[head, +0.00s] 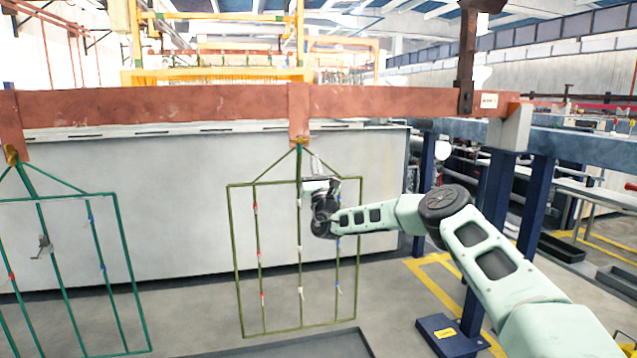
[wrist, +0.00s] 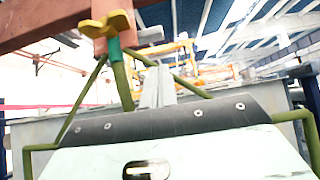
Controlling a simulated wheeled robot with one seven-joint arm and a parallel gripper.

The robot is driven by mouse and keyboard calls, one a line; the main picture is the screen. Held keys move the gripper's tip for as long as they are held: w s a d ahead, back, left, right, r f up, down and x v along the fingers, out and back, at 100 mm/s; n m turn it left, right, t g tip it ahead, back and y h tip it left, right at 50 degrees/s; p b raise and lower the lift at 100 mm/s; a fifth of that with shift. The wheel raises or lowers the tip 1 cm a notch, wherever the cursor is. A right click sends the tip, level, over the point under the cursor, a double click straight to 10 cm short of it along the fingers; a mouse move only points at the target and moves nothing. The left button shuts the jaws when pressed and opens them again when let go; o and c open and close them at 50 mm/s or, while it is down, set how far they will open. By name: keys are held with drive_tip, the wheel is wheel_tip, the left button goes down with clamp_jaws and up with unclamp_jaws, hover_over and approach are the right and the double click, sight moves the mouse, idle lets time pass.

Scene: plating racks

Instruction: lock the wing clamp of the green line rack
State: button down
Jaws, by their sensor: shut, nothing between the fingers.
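An olive-green rack (head: 231,240) hangs from the red-brown beam in the middle of the head view. Its yellow wing clamp (head: 300,140) sits at the top, against the beam's bracket. In the wrist view the wing clamp (wrist: 108,24) is at upper left, wings spread roughly sideways, above a teal collar. Whether it is locked I cannot tell. My gripper (head: 313,160) is in front of the rack's upper part, just below and right of the clamp. In the wrist view its grey fingers (wrist: 158,88) are shut and empty, apart from the clamp.
A teal-green rack (head: 125,255) hangs at left, with its own yellowish clamp (head: 11,155). The red-brown beam (head: 220,104) runs across above both. A pale tank wall (head: 190,190) stands behind.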

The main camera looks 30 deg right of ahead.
sight(305, 140)
drive_tip(key=shift+r, duration=1.95)
drive_tip(key=shift+s+n, duration=0.1)
drive_tip(key=shift+n, duration=0.2)
drive_tip(key=shift+d+r+n+t+y+p, duration=0.1)
drive_tip(key=shift+r+n+t+y+p, duration=0.1)
drive_tip(key=shift+n+y, duration=0.7)
drive_tip(key=shift+r+n+t+y+p, duration=0.1)
drive_tip(key=shift+n+y+p, duration=0.1)
drive_tip(key=shift+n+y, duration=0.65)
